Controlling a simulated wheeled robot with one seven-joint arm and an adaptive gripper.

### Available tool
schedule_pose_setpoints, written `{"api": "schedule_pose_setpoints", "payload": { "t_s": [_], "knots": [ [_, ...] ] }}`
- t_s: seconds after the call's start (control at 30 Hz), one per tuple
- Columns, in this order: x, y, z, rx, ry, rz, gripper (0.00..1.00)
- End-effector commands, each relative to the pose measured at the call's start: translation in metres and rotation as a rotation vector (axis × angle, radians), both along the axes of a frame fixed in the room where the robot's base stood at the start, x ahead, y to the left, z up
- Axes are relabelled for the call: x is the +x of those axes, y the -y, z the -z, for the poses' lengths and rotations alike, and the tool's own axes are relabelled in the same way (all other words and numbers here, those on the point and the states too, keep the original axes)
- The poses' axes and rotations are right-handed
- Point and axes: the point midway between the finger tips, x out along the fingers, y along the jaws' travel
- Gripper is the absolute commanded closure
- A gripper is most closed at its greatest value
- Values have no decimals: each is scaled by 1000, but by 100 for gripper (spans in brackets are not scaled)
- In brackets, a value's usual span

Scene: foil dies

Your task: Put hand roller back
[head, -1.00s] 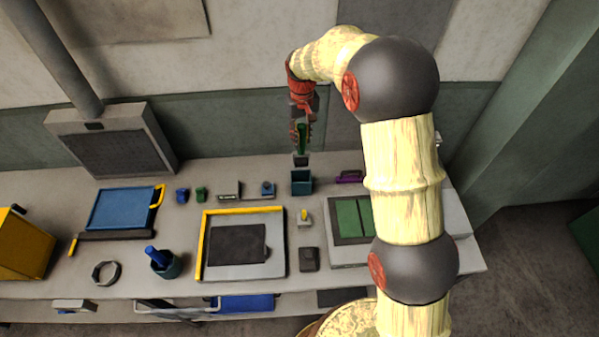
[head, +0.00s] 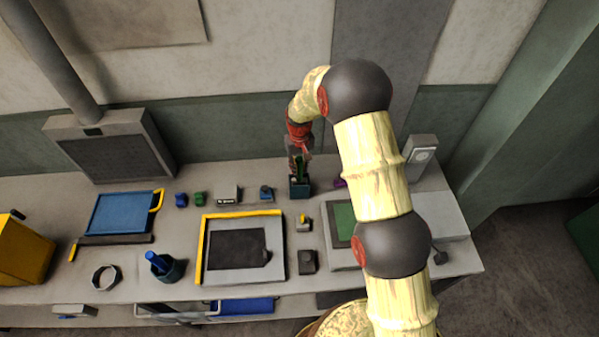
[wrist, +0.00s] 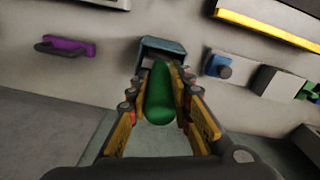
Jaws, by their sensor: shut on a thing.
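The hand roller (wrist: 159,92) shows a green handle in the wrist view, between the two fingers of my gripper (wrist: 160,88). My gripper is shut on this handle. In the head view, my gripper (head: 299,160) is low over the teal holder (head: 300,189) at the back of the bench, and the green handle stands roughly upright. The holder also shows in the wrist view (wrist: 163,45), just beyond the handle. The roller's lower end is at or inside the holder's opening; I cannot tell how deep, as the handle and fingers cover it.
A purple-handled tool (wrist: 68,46) and a small blue-topped item (wrist: 219,66) lie on either side of the holder. A yellow-edged tray (head: 214,276) is nearer the front. A dark cup (head: 171,269) holds a blue-handled tool.

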Motion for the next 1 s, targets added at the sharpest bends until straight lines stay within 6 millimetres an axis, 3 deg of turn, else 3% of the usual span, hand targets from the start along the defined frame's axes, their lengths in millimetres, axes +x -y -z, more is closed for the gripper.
{"api": "schedule_pose_setpoints", "payload": {
  "t_s": [0.2,1.0],
  "knots": [
    [-1,0,28,-1,-2,0,100],
    [-4,1,47,-2,-9,0,100]
  ]
}}
